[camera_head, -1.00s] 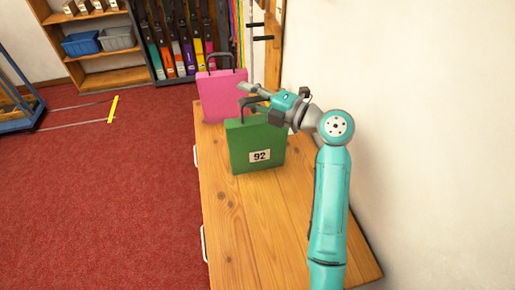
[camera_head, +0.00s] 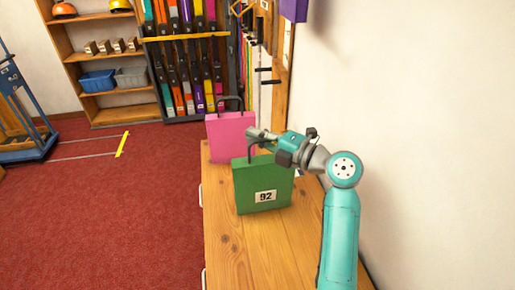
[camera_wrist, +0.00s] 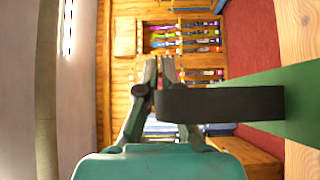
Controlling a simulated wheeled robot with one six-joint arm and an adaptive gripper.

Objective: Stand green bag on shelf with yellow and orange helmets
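The green bag (camera_head: 262,186), with a white label reading 92 and a dark handle, stands upright on the wooden bench. My gripper (camera_head: 256,133) is at its handle, and the fingers look closed around the handle's top bar. In the wrist view, the fingers (camera_wrist: 159,75) are close together and the dark handle (camera_wrist: 225,103) partly covers one of them. The bag's green side (camera_wrist: 295,100) shows at the right there. The wooden shelf (camera_head: 108,54) at the back left holds two orange-yellow helmets (camera_head: 64,9) (camera_head: 120,4) on an upper board, partly cut off by the frame's top.
A pink bag (camera_head: 229,134) stands just behind the green one on the bench (camera_head: 240,262). A white wall is close at the right. The shelf also holds small boxes (camera_head: 105,47), a blue bin (camera_head: 98,80) and a grey bin (camera_head: 131,77). Red floor is open at the left.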

